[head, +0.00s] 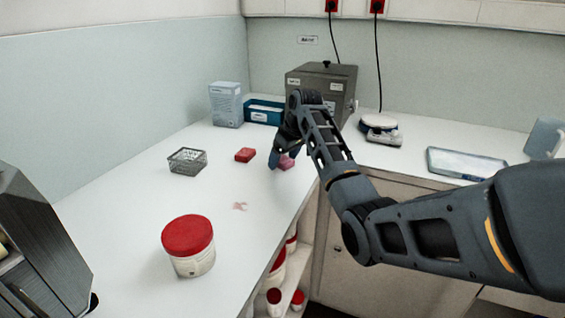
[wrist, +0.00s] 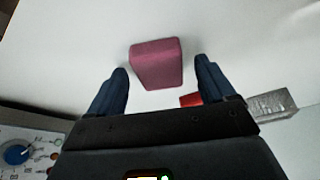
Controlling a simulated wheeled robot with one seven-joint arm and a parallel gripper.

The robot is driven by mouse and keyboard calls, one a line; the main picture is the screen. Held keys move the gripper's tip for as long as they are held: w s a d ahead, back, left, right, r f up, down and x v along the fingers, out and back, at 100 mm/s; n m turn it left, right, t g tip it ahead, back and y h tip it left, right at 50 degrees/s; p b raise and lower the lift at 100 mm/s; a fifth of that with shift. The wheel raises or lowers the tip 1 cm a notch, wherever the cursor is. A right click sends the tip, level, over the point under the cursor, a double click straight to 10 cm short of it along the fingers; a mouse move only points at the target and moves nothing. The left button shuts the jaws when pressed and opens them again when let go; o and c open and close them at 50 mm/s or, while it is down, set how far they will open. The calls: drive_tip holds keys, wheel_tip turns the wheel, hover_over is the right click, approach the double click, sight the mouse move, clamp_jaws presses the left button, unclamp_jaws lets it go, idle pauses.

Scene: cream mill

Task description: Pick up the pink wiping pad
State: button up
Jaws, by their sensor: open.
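The pink wiping pad (wrist: 156,64) lies on the white counter, and in the wrist view it sits between and a little beyond my two open fingertips. It also shows in the head view (head: 287,163), partly hidden behind my gripper. My gripper (head: 275,160) is open and empty; its blue fingers (wrist: 161,76) stand on either side of the pad with gaps, not touching it. A red block (head: 245,155) lies on the counter to the left of the pad, and its edge shows in the wrist view (wrist: 190,100).
A wire basket (head: 187,161) and a red-lidded tub (head: 188,246) stand on the left counter. A grey machine (head: 322,84), blue tray (head: 263,112) and white box (head: 226,104) are behind. A scale (head: 380,130) is at the right. A pink smear (head: 239,206) marks the clear counter middle.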

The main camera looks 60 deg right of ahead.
sight(284, 159)
drive_tip(key=shift+c, duration=0.5)
drive_tip(key=c, duration=1.1)
drive_tip(key=shift+r, duration=0.15)
drive_tip(key=shift+r, duration=0.3)
wheel_tip(284, 159, up, 3)
drive_tip(key=shift+w+b, duration=0.1)
drive_tip(key=shift+b, duration=0.3)
drive_tip(key=s+d+r, duration=0.2)
drive_tip(key=s+r, duration=0.1)
drive_tip(key=s, duration=0.2)
drive_tip(key=s+d+r+b, duration=0.1)
drive_tip(key=s+d+r, duration=0.1)
drive_tip(key=s+r, duration=0.2)
drive_tip(key=shift+s+d, duration=0.4)
drive_tip(key=shift+s, duration=0.5)
drive_tip(key=shift+r, duration=0.1)
